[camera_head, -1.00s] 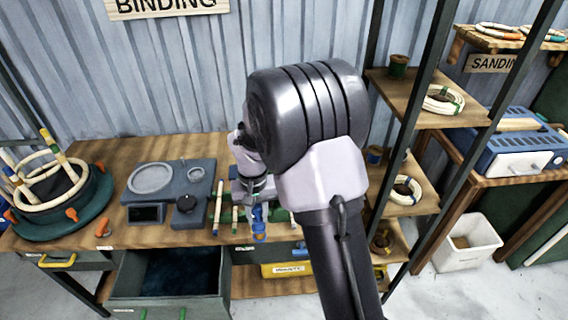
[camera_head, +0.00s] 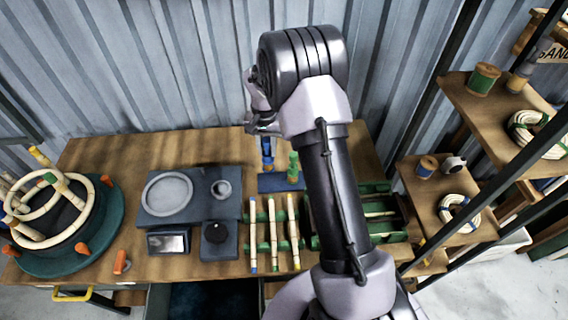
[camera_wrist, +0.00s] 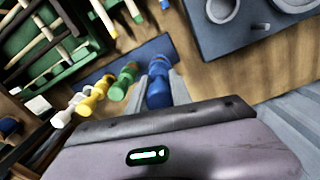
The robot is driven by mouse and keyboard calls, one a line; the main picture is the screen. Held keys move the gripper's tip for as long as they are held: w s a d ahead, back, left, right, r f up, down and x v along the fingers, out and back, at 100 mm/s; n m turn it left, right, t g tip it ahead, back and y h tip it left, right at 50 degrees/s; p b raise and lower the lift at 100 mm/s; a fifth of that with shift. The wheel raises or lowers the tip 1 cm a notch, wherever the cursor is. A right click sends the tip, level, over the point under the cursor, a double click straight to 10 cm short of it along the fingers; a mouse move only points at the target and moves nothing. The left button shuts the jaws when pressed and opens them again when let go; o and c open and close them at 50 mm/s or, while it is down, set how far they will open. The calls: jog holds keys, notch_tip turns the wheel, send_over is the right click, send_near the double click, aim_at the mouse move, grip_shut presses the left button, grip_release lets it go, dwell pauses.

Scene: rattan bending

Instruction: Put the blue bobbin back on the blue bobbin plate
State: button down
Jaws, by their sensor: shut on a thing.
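A small blue bobbin (camera_head: 267,152) is held upright by my gripper (camera_head: 265,132) at the back of the workbench. In the wrist view the blue bobbin (camera_wrist: 158,92) is between the two grey fingers (camera_wrist: 159,88). The blue bobbin plate (camera_head: 276,183) lies on the bench just below it; it also shows as a blue strip in the wrist view (camera_wrist: 105,63). A green bobbin (camera_head: 293,168) stands at the plate, to the right of the blue one. I cannot tell whether the blue bobbin touches the plate.
In the wrist view, yellow (camera_wrist: 93,100) and white (camera_wrist: 62,117) bobbins line up past the green one. A rack of rattan sticks (camera_head: 273,243) stands in front of the plate, a grey device (camera_head: 190,205) to the left. A green rack (camera_head: 375,215) is to the right, partly behind my arm.

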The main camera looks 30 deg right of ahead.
aim_at(269, 159)
jog(key=f, duration=0.2)
jog(key=f+b, duration=0.1)
jog(key=f, duration=0.3)
jog(key=shift+s+f, duration=0.2)
jog(key=shift+s, duration=0.15)
jog(key=shift+f, duration=0.35)
jog(key=c, duration=1.2)
grip_release()
jog(key=shift+w+b, duration=0.1)
jog(key=shift+b, duration=0.2)
jog(key=shift+o, duration=0.2)
